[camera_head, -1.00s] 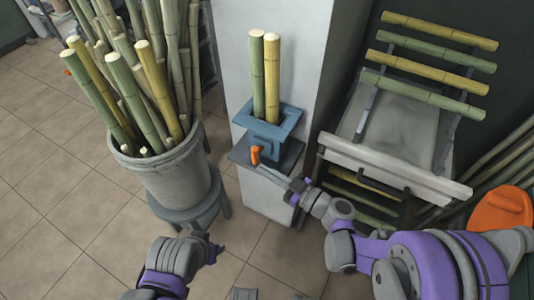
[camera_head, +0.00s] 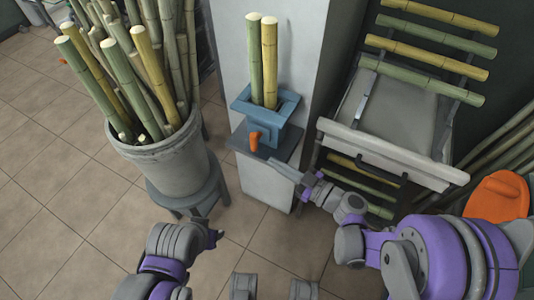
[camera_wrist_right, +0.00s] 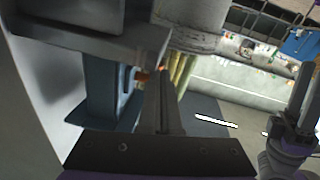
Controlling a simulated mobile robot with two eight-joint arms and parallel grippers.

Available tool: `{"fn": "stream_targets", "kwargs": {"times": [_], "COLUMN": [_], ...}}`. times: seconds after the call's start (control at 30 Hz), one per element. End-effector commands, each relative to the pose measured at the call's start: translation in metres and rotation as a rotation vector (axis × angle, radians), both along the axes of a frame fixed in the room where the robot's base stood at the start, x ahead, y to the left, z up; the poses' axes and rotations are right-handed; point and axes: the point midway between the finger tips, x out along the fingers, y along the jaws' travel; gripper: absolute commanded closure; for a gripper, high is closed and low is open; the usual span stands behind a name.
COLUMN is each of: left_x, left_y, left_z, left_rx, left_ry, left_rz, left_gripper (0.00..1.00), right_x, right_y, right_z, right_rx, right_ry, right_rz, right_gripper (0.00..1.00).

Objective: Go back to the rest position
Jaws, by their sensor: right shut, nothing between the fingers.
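The blue press (camera_head: 266,119) stands on a dark plate fixed to a white pillar, with two sugarcane stalks (camera_head: 262,60) upright in its top. An orange handle (camera_head: 254,142) shows on its front. My right gripper (camera_head: 274,164) is shut and empty, just below and right of the handle, apart from it. The right wrist view shows its closed fingers (camera_wrist_right: 166,105), with part of the blue press (camera_wrist_right: 105,92) at left. My left gripper (camera_head: 216,236) is low in the head view, over the floor; its fingers are too small to read.
A grey bucket (camera_head: 166,168) full of canes stands on a stool (camera_head: 190,200) at left. A rack with canes and a grey tray (camera_head: 395,115) stands at right. An orange object (camera_head: 497,196) lies at the far right. Tiled floor is free at lower left.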

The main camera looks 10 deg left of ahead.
Motion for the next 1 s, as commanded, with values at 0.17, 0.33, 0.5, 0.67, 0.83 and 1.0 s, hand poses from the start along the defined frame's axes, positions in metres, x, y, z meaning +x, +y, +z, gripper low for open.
{"fn": "stream_targets", "kwargs": {"times": [0.17,0.33,0.5,0.67,0.83,1.0], "left_x": [0.0,0.0,0.0,0.0,0.0,0.0], "left_y": [0.0,0.0,0.0,0.0,0.0,0.0], "left_z": [0.002,0.002,0.002,0.002,0.002,0.002], "left_rx": [0.0,0.0,0.0,0.0,0.0,0.0], "left_ry": [-0.001,-0.001,-0.001,-0.001,-0.001,-0.001], "left_rz": [0.0,0.0,0.0,0.0,0.0,0.0], "left_gripper": [0.5,0.5,0.5,0.5,0.5,0.5], "right_x": [-0.017,-0.027,-0.032,-0.035,-0.056,-0.093], "right_y": [-0.034,-0.053,-0.06,-0.057,-0.051,-0.068], "right_z": [-0.001,-0.001,-0.001,-0.003,-0.015,-0.033], "right_rx": [-0.001,0.0,0.0,-0.025,-0.148,-0.32], "right_ry": [-0.001,-0.001,0.0,0.061,0.35,0.712], "right_rz": [-0.005,-0.002,0.0,0.008,0.001,-0.131], "right_gripper": [1.0,1.0,1.0,1.0,1.0,1.0]}}
